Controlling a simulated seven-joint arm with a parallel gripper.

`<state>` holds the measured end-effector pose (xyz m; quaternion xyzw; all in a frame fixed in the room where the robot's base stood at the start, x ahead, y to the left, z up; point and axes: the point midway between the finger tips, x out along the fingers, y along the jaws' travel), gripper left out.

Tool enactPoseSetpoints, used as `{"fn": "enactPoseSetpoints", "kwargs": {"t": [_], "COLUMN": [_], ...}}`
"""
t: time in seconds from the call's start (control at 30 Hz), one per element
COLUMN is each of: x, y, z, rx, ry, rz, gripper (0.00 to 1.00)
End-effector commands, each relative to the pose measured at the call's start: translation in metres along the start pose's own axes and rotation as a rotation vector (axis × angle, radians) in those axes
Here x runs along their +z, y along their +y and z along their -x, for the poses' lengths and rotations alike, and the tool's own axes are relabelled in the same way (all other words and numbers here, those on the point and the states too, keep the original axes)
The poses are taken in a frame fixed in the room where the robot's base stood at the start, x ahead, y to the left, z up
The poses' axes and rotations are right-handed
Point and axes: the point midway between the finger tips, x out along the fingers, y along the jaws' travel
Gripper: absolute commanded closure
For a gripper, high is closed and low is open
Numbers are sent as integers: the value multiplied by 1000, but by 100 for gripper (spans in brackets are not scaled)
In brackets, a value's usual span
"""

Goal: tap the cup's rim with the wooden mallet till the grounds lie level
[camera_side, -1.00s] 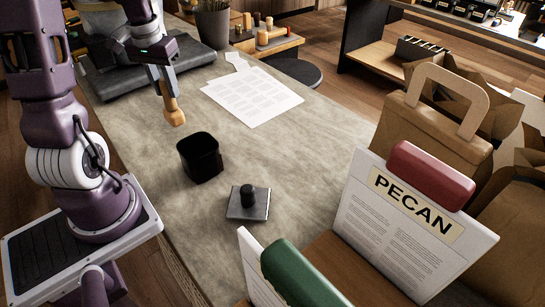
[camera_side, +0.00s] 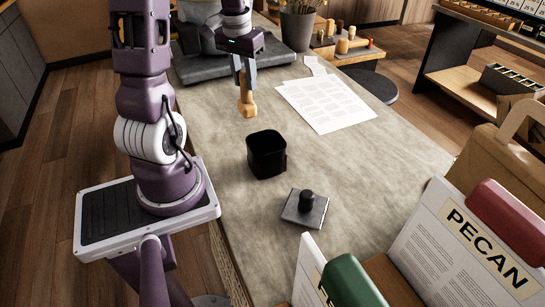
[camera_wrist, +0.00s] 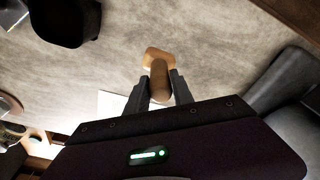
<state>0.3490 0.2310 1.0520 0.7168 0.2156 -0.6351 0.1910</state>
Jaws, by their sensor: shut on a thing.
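The wooden mallet (camera_side: 248,103) hangs from my gripper (camera_side: 247,82), its pale head pointing down. My gripper is shut on its handle. In the wrist view the mallet (camera_wrist: 160,58) shows between the two fingers of my gripper (camera_wrist: 158,88). The black cup (camera_side: 266,160) stands upright on the worktop, nearer the side camera than the mallet. The mallet is apart from the cup's rim. The cup (camera_wrist: 66,24) also shows at the upper left of the wrist view, cut by the frame edge. Its inside is dark, and I cannot make out the grounds.
A flat square block with a black knob (camera_side: 305,208) lies in front of the cup. Printed sheets (camera_side: 325,103) lie behind it to the right. A dark grey slab (camera_side: 200,66) and a plant pot (camera_side: 297,28) stand farther back. A PECAN card (camera_side: 465,250) stands front right.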

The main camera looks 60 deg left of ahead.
Motion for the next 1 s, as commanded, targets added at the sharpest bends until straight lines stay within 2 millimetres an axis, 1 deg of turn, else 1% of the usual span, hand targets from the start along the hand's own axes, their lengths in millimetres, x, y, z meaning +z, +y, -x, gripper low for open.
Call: {"fn": "enactPoseSetpoints", "kwargs": {"t": [0.43,0.53,0.57,0.63,0.67,0.7,0.77,0.8,0.9,1.0], "x": [0,-3,-4,-6,-6,-4,2,8,26,45], "y": [0,10,16,36,46,61,82,96,125,144], "z": [1,11,17,38,49,65,89,105,140,164], "rx": [0,3,4,10,14,19,25,30,42,52], "ry": [1,6,7,10,11,12,12,13,10,7], "rz": [-1,-30,-48,-106,-135,-179,-246,-290,-389,-459], "gripper": [100,100,100,100,100,100,100,100,100,100]}}
